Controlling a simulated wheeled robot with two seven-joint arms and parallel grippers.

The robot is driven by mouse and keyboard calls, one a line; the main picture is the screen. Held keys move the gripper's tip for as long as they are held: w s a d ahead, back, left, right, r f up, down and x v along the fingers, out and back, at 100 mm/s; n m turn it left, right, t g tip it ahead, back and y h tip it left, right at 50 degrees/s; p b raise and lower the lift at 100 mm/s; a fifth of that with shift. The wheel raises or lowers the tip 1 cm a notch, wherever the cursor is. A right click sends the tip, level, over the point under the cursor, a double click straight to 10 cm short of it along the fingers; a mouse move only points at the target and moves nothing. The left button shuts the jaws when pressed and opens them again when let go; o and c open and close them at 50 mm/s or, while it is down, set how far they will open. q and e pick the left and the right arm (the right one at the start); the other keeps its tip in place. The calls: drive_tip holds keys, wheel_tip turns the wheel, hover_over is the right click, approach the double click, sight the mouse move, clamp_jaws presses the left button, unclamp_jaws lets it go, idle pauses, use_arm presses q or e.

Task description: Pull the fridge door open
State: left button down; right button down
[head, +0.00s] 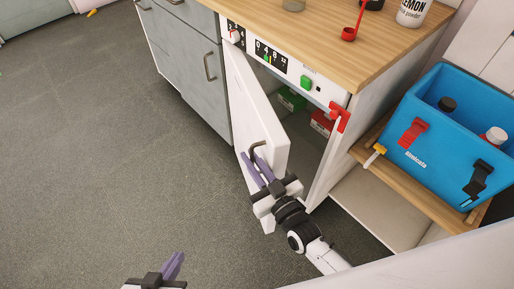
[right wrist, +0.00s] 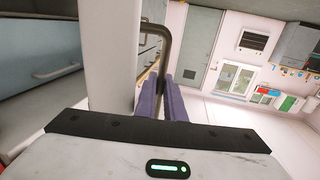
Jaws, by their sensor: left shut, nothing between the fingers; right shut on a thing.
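The white fridge door (head: 252,105) stands partly open under the wooden counter, swung out from the cabinet with its free edge toward me. A dark bar handle (head: 257,148) is on the door's outer face, and it also shows as a bent bar in the right wrist view (right wrist: 167,48). My right gripper (head: 256,168) is shut on the handle with its purple fingers. They also close around the bar in the right wrist view (right wrist: 170,98). My left gripper (head: 172,266) is at the bottom edge of the head view, shut and empty, away from the door.
Green (head: 292,98) and red (head: 321,122) boxes sit inside the fridge. A blue cooler (head: 440,140) rests on a wooden shelf at the right.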

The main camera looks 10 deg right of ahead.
drive_tip(key=shift+a, duration=0.25)
drive_tip(key=shift+s, duration=0.1)
drive_tip(key=c, duration=2.1)
unclamp_jaws()
drive_tip(key=v, duration=1)
drive_tip(key=shift+s+p, duration=0.2)
drive_tip(key=shift+p, duration=0.2)
